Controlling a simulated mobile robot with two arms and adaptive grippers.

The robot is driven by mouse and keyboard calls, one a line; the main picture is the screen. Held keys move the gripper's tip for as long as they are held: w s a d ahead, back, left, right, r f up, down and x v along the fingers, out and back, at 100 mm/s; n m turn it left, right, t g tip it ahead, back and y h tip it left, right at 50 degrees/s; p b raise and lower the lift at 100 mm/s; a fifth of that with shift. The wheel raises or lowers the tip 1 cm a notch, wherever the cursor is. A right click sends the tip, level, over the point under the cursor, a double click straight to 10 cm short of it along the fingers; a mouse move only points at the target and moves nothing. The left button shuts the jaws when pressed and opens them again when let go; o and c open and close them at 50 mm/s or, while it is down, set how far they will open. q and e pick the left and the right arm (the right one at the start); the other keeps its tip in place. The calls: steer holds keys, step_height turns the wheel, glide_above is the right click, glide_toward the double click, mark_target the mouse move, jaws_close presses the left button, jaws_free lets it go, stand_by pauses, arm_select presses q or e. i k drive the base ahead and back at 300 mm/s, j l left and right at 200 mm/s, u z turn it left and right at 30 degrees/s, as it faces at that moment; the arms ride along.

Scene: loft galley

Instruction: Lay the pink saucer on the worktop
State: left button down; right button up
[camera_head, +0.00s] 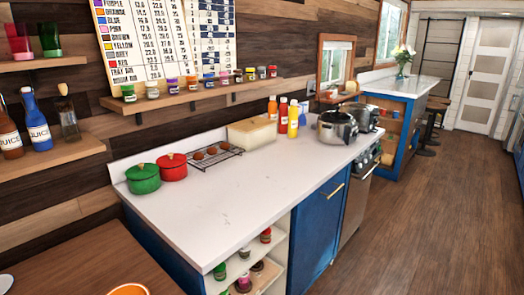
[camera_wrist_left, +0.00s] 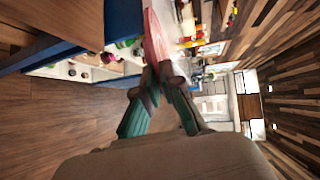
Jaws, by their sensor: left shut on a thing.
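The pink saucer (camera_wrist_left: 154,38) shows edge-on in the left wrist view as a thin pink shape. My left gripper (camera_wrist_left: 160,76) is shut on its edge. The white worktop (camera_head: 235,190) runs along the wall in the head view, over blue cabinets. Its middle and front are bare. Neither gripper nor the saucer shows in the head view, so I cannot tell the saucer's height above the worktop. My right gripper is in neither view.
A green pot (camera_head: 142,179), a red pot (camera_head: 173,167), a wire rack (camera_head: 213,155) and a bread box (camera_head: 252,132) line the worktop's back. Bottles (camera_head: 293,119) and a steel pot (camera_head: 337,127) stand farther along. A wooden table (camera_head: 85,262) is at the lower left.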

mark_target(213, 213)
steer(key=i+l+u, duration=0.1)
steer(key=u, duration=0.45)
steer(key=i+l+u, duration=0.15)
steer(key=l, duration=0.3)
steer(key=i+l+u, duration=0.15)
steer(key=l, duration=0.35)
steer(key=i+l+u, duration=0.2)
steer(key=l, duration=0.3)
steer(key=l+u, duration=0.15)
steer(key=l, duration=0.35)
steer(key=i+l, duration=0.1)
steer(key=l, duration=0.55)
steer(key=i+l, duration=0.1)
steer(key=l, duration=0.55)
